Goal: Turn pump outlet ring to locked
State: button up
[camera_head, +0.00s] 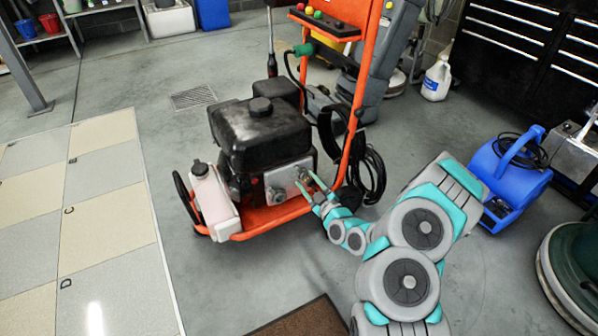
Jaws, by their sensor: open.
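An orange-framed machine with a black engine block (262,132) stands on the grey floor near the middle of the head view. A silver pump part (283,186) sits low on its front, below the black block. My gripper (307,185) is at the right side of this part, its two thin green fingers apart and pointing at it. The pump outlet ring is too small and partly covered by the fingers, so I cannot tell its position or whether the fingers touch it.
The orange handle frame (361,95) rises close to my arm, with black hose (368,172) coiled beside it. A white tank (213,200) is at the machine's left. A blue blower (510,172) stands at right. A brown mat (305,318) lies in front.

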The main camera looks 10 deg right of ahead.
aim_at(297, 168)
jog(key=shift+x, duration=2.95)
jog(key=shift+c, duration=0.2)
grip_shut()
